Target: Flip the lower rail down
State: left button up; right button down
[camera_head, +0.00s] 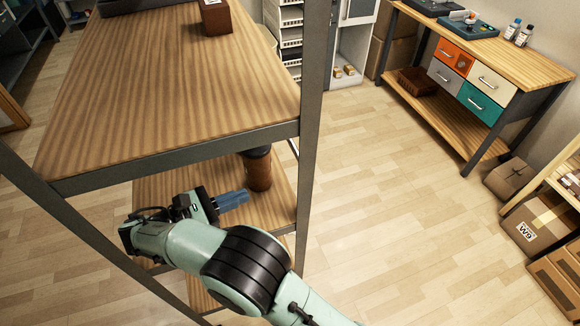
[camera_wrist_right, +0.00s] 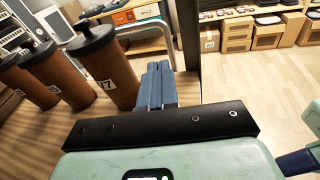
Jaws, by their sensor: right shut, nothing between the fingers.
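A pale grey tubular rail (camera_wrist_right: 147,25) shows in the right wrist view, beyond the fingertips, at the end of the lower shelf. It rises above the shelf board and bends down on its right side. In the head view I cannot clearly make it out behind the shelf post. My right gripper (camera_head: 236,199) is over the lower shelf board (camera_head: 273,208), below the upper board. Its blue fingers also show in the right wrist view (camera_wrist_right: 156,82); they are shut, empty and apart from the rail. My left gripper is not in view.
Brown canisters with black lids (camera_wrist_right: 103,68) stand on the lower shelf left of my fingers; one (camera_head: 258,172) shows in the head view. A dark shelf post (camera_head: 311,130) rises close to their right. The upper board (camera_head: 170,90) is overhead. The floor (camera_head: 400,210) to the right is clear.

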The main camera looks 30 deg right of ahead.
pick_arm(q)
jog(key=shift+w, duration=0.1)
pick_arm(e)
jog(key=shift+n, duration=0.5)
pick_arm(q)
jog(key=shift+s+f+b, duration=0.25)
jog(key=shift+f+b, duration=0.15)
pick_arm(e)
jog(key=d, duration=1.3)
jog(key=shift+s+d+f, duration=0.2)
jog(key=shift+s+d, duration=0.1)
jog(key=shift+d, duration=0.1)
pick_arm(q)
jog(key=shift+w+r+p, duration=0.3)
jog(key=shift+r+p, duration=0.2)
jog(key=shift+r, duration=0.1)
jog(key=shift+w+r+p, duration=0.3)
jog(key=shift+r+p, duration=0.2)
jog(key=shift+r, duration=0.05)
pick_arm(e)
jog(key=shift+s+d+r+y, duration=0.1)
jog(key=shift+s+d+y, duration=0.05)
jog(key=shift+d+y, duration=0.3)
jog(key=shift+s+d+r+y, duration=0.1)
jog(key=shift+s+d+y, duration=0.05)
jog(key=shift+d+y, duration=0.25)
